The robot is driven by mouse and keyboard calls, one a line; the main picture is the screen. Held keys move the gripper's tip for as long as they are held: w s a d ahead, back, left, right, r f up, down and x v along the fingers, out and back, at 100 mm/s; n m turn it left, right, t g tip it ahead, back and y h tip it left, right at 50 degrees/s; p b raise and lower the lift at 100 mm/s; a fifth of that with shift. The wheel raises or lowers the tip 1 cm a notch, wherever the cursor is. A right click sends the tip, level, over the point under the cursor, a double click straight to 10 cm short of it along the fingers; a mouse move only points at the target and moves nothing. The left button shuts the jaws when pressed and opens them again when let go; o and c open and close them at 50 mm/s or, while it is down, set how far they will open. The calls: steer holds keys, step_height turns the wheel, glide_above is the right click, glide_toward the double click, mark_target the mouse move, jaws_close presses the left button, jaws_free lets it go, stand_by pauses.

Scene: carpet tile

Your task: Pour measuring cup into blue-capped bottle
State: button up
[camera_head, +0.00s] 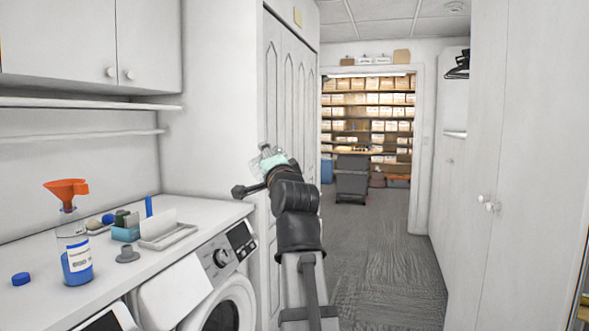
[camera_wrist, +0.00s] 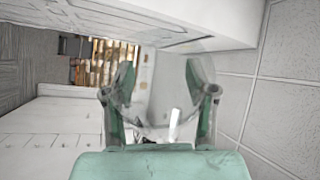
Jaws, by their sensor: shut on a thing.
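A clear bottle (camera_head: 77,262) with blue liquid and a white label stands upright on the counter at the left in the head view. An orange funnel (camera_head: 66,188) sits at its top. A blue cap (camera_head: 20,279) lies on the counter to its left. My gripper (camera_head: 273,163) is raised in front of the tall cabinet, well right of the bottle. It is shut on the clear measuring cup (camera_head: 264,153), which also shows between the green fingers in the wrist view (camera_wrist: 160,131). I cannot tell how much the cup contains.
On the counter (camera_head: 112,262), a teal box (camera_head: 126,233), a grey tray (camera_head: 168,236), a small grey object (camera_head: 127,253) and other small items stand right of the bottle. A shelf (camera_head: 80,103) and wall cabinets hang above. A washer (camera_head: 225,305) is below.

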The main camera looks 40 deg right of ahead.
steer(key=w+a+r+n+t+y+b, duration=0.1)
steer(key=w+a+n+y+b, duration=0.15)
steer(key=w+a+y, duration=0.5)
steer(key=w+a+r+n+t+y+b, duration=0.1)
steer(key=w+a+n+y+b, duration=0.15)
steer(key=w+a, duration=0.9)
steer(key=w+a+n+g+y+b, duration=0.1)
steer(key=w+a+n+y, duration=0.4)
steer(key=w+a, duration=1.2)
steer(key=a+y, duration=0.1)
steer(key=y, duration=0.1)
steer(key=shift+w+a+r+y, duration=0.15)
steer(key=shift+w+r+y, duration=0.2)
steer(key=shift+w+y, duration=0.05)
steer(key=shift+m+p, duration=0.3)
steer(key=shift+p, duration=0.4)
steer(key=shift+w+p, duration=0.1)
steer(key=shift+p, duration=0.35)
steer(key=m+p, duration=0.1)
steer(key=p, duration=0.2)
steer(key=d+f+m+h+p, duration=0.1)
steer(key=m+p, duration=0.1)
steer(key=p, duration=0.2)
steer(key=w+m+g+p, duration=0.1)
steer(key=p, duration=0.2)
steer(key=shift+d+f+m+h+p, duration=0.2)
steer(key=shift+f+m+h+p, duration=0.1)
steer(key=shift+p, duration=0.1)
